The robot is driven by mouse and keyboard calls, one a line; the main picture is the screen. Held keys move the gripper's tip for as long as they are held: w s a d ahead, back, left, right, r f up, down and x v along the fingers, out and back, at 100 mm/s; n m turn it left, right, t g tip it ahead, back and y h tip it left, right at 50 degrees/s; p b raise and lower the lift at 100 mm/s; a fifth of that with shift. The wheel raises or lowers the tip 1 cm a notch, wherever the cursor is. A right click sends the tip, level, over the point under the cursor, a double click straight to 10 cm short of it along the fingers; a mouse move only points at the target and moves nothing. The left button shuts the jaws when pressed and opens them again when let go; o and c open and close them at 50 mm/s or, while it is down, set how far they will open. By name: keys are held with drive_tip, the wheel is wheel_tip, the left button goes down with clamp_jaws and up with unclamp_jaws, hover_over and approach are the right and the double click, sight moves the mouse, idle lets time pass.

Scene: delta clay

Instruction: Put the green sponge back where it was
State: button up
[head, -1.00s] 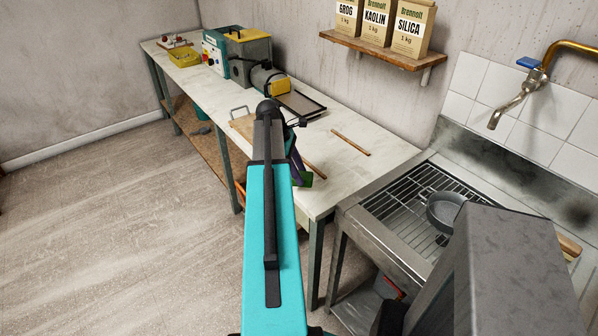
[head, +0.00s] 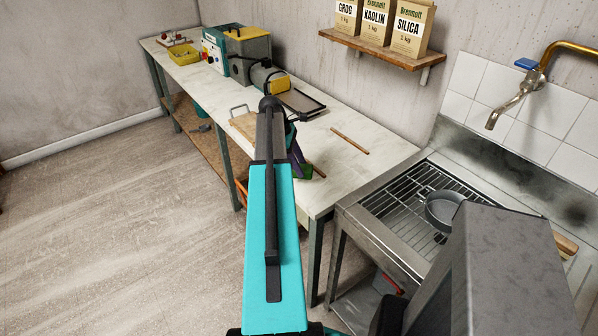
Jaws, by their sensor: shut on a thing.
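My gripper (head: 297,160) shows in the head view just right of my teal arm, over the near end of the long workbench (head: 330,181). My arm hides much of it. It is shut on the green sponge (head: 305,173), of which only a small dark green part shows at the jaws. I cannot tell whether the sponge touches the bench top or is held above it.
A metal sink unit (head: 352,215) with a rack and grey pan (head: 442,209) stands right of the bench. A wooden stick (head: 349,141) and a board (head: 243,124) lie on the bench. Machines (head: 240,55) and a yellow tray (head: 184,54) stand farther back.

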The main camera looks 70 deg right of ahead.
drive_tip(key=shift+f+p, duration=0.55)
drive_tip(key=shift+f, duration=0.95)
drive_tip(key=shift+f, duration=0.15)
drive_tip(key=o, duration=1)
drive_tip(key=shift+b+v, duration=1.6)
drive_tip(key=shift+v, duration=4.55)
